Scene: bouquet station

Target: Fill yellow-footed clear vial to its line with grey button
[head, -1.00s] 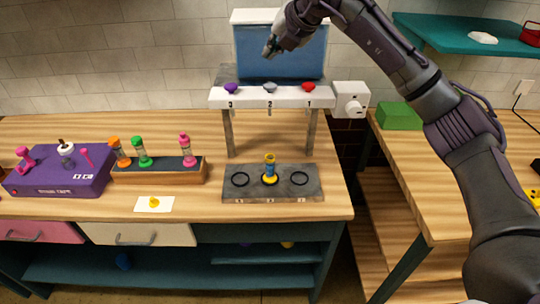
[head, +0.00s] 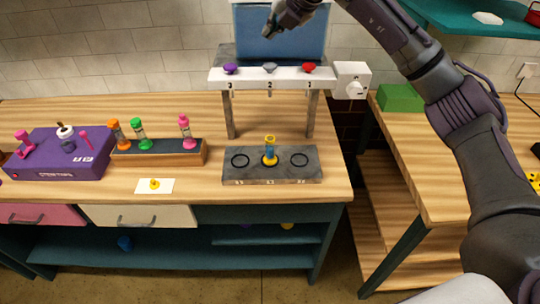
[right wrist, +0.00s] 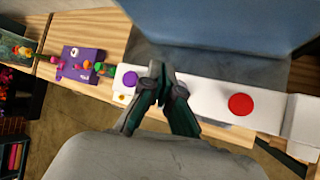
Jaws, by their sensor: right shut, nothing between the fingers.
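The yellow-footed clear vial (head: 270,150) stands upright at the middle ring of the grey stone base (head: 246,178), below the dispenser's middle spout. Its liquid level is too small to read. The grey button (head: 269,67) is the middle one on the white dispenser shelf (head: 248,77), above the number 2. My right gripper (head: 268,32) is shut and empty, above the grey button and apart from it in the head view. In the right wrist view its closed fingertips (right wrist: 158,72) lie between the purple button (right wrist: 130,78) and the red button (right wrist: 241,104), and the grey button is hidden.
A purple button (head: 230,69) and a red button (head: 309,67) flank the grey one. A blue panel (head: 283,38) rises behind. At left are a vial rack (head: 160,158), a purple box (head: 60,160) and a white card (head: 166,187) with a yellow piece.

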